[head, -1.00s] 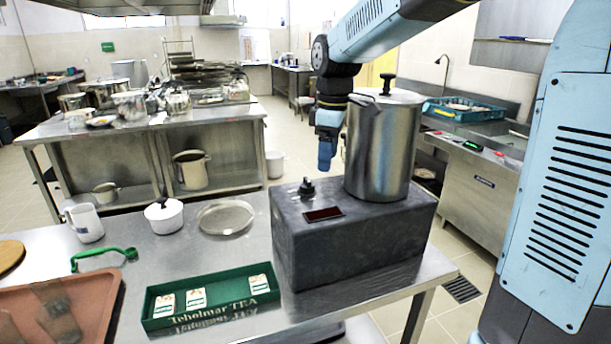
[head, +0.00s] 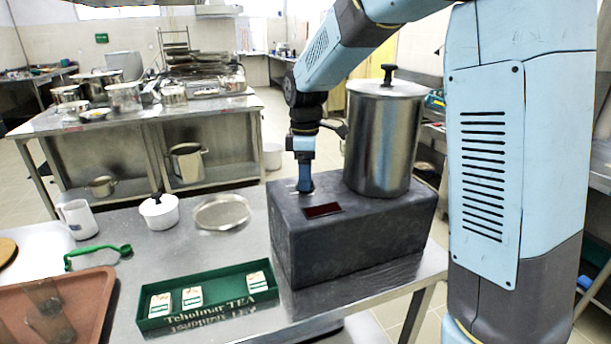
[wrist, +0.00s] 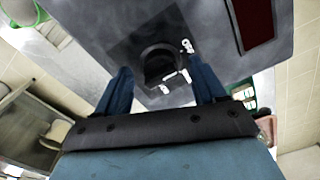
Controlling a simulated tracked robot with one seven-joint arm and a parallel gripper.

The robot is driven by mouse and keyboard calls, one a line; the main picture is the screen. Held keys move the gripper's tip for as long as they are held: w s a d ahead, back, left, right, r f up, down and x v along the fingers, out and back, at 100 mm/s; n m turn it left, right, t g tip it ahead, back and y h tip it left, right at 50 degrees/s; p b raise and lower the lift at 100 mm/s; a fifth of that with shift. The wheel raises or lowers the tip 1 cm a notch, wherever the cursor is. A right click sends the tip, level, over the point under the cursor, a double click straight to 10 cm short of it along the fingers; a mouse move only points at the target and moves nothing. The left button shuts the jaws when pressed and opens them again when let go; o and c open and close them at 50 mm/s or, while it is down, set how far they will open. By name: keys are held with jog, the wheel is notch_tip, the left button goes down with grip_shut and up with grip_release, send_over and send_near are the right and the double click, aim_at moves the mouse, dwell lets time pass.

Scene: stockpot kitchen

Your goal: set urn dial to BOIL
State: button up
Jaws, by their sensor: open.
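The urn has a dark grey box base (head: 350,240) with a tall steel pot (head: 381,140) on it. The black dial (wrist: 158,63) on the base's top shows in the wrist view. In the head view my gripper hides the dial. My gripper (head: 305,186) points down at the base's top, left of the pot. In the wrist view my gripper (wrist: 162,66) is open, with one blue finger on each side of the dial. I cannot tell whether the fingers touch it. Small white marks lie beside the dial, too small to read.
A dark red display (head: 322,210) is set in the base near the dial. A green tea box (head: 208,312), a white lidded pot (head: 159,212), a round strainer (head: 221,212) and a white mug (head: 77,219) stand left on the steel table. A brown tray (head: 90,313) lies front left.

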jog(key=shift+f, duration=0.4)
jog(key=shift+c, duration=0.2)
jog(key=c, duration=1)
